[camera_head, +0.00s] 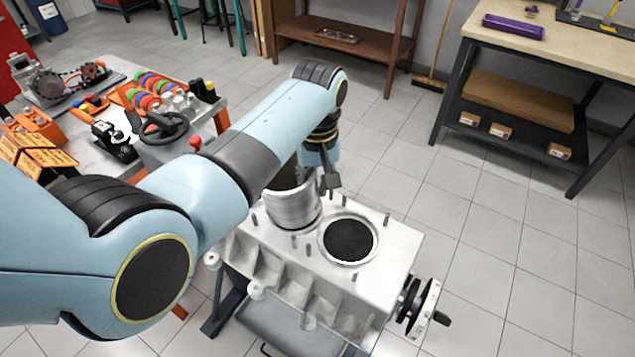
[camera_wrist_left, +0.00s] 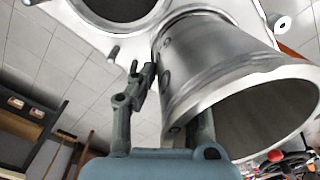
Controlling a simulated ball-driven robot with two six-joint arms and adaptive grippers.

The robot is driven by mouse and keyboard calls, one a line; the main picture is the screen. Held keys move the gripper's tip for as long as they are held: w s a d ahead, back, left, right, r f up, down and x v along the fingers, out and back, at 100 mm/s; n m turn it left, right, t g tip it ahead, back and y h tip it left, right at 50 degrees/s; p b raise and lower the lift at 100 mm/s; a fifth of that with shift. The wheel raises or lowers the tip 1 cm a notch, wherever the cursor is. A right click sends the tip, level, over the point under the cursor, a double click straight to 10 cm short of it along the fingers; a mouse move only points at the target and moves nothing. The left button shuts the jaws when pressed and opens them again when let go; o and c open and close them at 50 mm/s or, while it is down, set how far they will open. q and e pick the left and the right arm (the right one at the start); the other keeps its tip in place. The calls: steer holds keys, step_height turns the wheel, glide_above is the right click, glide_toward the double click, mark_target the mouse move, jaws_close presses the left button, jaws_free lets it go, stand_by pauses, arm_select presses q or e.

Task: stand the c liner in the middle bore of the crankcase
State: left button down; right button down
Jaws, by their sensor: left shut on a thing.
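The c liner (camera_head: 291,208) is a grey metal cylinder, standing roughly upright at the crankcase deck, left of an open round bore (camera_head: 348,240). Its bore in the light grey crankcase (camera_head: 400,245) is hidden beneath it; I cannot tell how far in it sits. My left gripper (camera_head: 328,182) is shut on the liner's upper wall. In the left wrist view, the liner (camera_wrist_left: 215,62) fills the right side, with one finger outside its wall and one reaching inside its mouth. The open bore also shows there at the top. My right gripper is not in view.
A workbench (camera_head: 235,103) at the left holds coloured rings, orange racks and a black ring-shaped tool. A handwheel (camera_head: 424,308) sticks out of the crankcase's right end. A wooden-topped table (camera_head: 570,50) stands at the back right. The tiled floor between is clear.

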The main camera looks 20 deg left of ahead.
arm_select(q)
steer(key=shift+f+b, duration=0.35)
steer(key=shift+f, duration=0.25)
stand_by(0.8)
steer(key=c, duration=1.7)
jaws_free()
steer(key=shift+o, duration=0.2)
steer(key=shift+r, duration=0.15)
steer(key=shift+r+p, duration=1.4)
steer(key=shift+p, duration=0.6)
steer(key=o, duration=0.6)
steer(key=shift+c, duration=0.2)
